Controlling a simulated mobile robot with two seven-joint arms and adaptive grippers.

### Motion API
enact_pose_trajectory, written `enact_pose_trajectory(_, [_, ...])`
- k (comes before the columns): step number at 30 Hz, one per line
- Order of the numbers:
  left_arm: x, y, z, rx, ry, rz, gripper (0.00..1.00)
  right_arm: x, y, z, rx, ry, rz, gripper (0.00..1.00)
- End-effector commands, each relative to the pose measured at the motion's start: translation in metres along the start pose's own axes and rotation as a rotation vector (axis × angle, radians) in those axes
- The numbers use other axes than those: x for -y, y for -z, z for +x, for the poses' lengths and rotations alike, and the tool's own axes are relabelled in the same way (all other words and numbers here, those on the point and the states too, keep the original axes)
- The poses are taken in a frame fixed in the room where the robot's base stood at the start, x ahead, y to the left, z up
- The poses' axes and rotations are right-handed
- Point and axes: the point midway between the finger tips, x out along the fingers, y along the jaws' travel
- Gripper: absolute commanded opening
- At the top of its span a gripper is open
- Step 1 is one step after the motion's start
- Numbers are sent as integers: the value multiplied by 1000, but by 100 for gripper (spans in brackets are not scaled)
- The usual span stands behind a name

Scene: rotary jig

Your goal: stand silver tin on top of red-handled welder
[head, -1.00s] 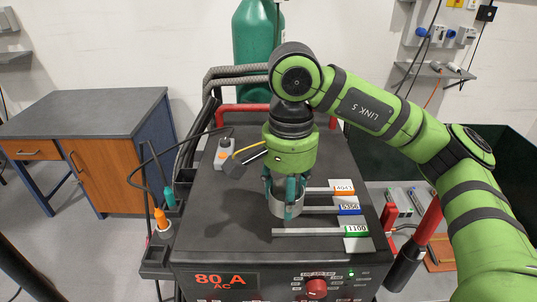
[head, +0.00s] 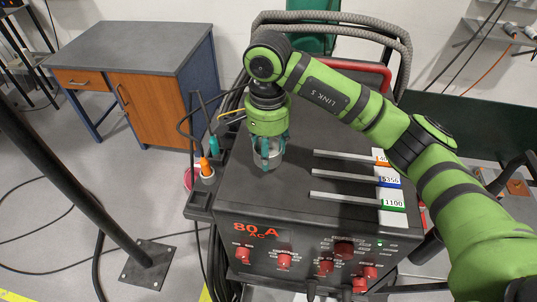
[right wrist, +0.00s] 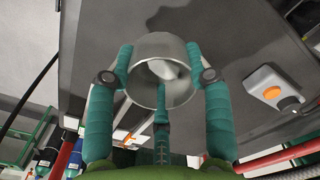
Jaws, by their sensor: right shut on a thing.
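The silver tin (head: 267,157) is a short metal cylinder held in my right gripper (head: 268,150). In the right wrist view the tin (right wrist: 162,88) sits between the green-blue fingers (right wrist: 160,82), with its round opening showing. The red-handled welder (head: 240,190) is a large dark box with a flat top, a red handle (head: 374,66) at the back and an "80 A" front panel. The tin is over the left part of the welder's top; I cannot tell whether it touches. My left gripper is not in view.
Several flat bars with number tags (head: 389,180) lie on the top's right side. A grey box with an orange button (right wrist: 271,90) shows in the right wrist view. An orange-tipped bottle (head: 205,168) stands at the left edge. The top's front middle is clear.

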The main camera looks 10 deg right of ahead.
Motion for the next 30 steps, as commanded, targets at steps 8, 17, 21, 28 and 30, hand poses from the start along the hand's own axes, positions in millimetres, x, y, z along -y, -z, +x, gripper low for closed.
enact_pose_trajectory(8, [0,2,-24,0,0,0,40,-1,0,34,2,-5,0,19])
enact_pose_trajectory(17, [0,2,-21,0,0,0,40,-1,0,40,0,-2,0,19])
enact_pose_trajectory(21, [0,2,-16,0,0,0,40,-1,0,44,0,-2,-1,19])
enact_pose_trajectory(28, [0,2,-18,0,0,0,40,-1,0,42,0,-2,0,75])
enact_pose_trajectory(30, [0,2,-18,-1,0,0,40,-1,0,42,0,-2,0,75])
